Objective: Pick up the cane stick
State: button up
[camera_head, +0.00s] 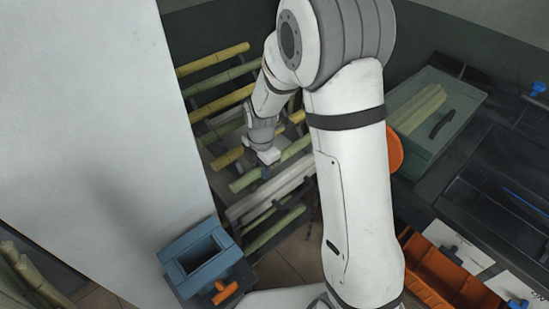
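Several cane sticks lie across a rack of dark supports, in rows from back to front; a yellow cane stick (213,60) is at the back and a green cane stick (221,81) just in front of it. A pale green cane stick (245,180) lies near my gripper (270,160). My gripper is at the rack, pointing down among the middle rows. Its fingers are small and partly hidden, so I cannot tell whether they are open or whether they touch a stick. My arm hides the right ends of several sticks.
A blue-grey box with an opening (200,262) stands at the lower left, with an orange handle (226,291) beside it. A greenish bin (440,125) holding pale sticks is at the right. An orange tray (440,275) is at the lower right. A white panel (95,110) fills the left.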

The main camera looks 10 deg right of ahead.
grip_shut()
